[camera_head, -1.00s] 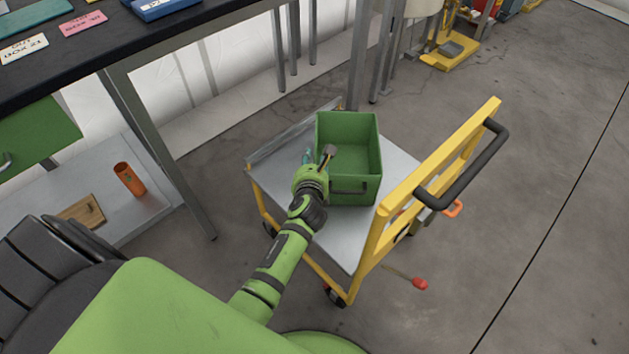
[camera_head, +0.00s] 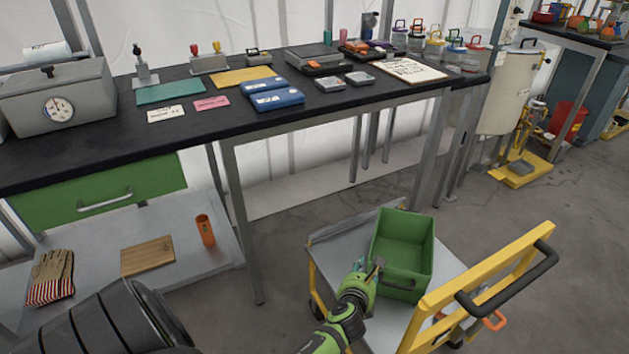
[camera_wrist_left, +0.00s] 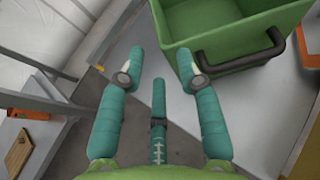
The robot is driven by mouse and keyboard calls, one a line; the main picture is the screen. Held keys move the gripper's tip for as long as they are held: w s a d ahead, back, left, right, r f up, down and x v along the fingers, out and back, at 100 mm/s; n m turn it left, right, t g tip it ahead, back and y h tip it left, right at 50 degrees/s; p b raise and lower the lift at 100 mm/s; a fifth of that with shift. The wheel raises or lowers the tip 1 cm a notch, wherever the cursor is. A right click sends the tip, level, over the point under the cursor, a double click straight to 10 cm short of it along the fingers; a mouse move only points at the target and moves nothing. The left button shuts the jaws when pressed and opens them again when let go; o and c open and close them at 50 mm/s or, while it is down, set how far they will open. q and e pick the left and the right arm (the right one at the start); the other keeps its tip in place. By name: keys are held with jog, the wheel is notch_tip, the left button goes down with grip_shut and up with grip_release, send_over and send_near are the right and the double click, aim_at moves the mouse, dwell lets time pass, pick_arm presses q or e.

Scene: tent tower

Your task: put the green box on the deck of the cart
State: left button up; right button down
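The green box (camera_head: 403,243), open at the top with a dark handle on its near side, sits upright on the grey metal deck (camera_head: 393,325) of the yellow-railed cart (camera_head: 487,275). My left gripper (camera_head: 368,268) is at the near left corner of the box. In the left wrist view its teal fingers (camera_wrist_left: 157,72) are spread with nothing between them. The box (camera_wrist_left: 215,50) and its handle lie just ahead and to the right, close to the right finger; whether they touch is unclear. My right gripper is not in view.
A black-topped workbench (camera_head: 215,105) with several tools and boxes stands behind and left of the cart. Its lower shelf (camera_head: 190,262) holds an orange cylinder (camera_head: 205,230), a wooden board (camera_head: 147,255) and gloves (camera_head: 51,277). Open floor (camera_head: 585,240) lies to the right.

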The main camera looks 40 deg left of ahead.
pick_arm(q)
jog(key=s+d+f+n+g+h, duration=0.2)
jog(key=s+d+f+n, duration=0.1)
jog(key=s+f+n, duration=0.55)
jog(key=s+d+f+n+g+h, duration=0.25)
jog(key=s+f+n, duration=0.3)
jog(key=f, duration=0.55)
jog(key=s+f+n+g, duration=0.1)
jog(key=s+f+n, duration=0.4)
jog(key=s, duration=0.3)
jog(key=s+d+f+n+g+h, duration=0.1)
jog(key=s+f+n+g, duration=0.1)
jog(key=s+f+n, duration=0.3)
jog(key=s+n, duration=0.3)
jog(key=s, duration=0.1)
jog(key=shift+s+d, duration=0.25)
jog(key=shift+s, duration=0.05)
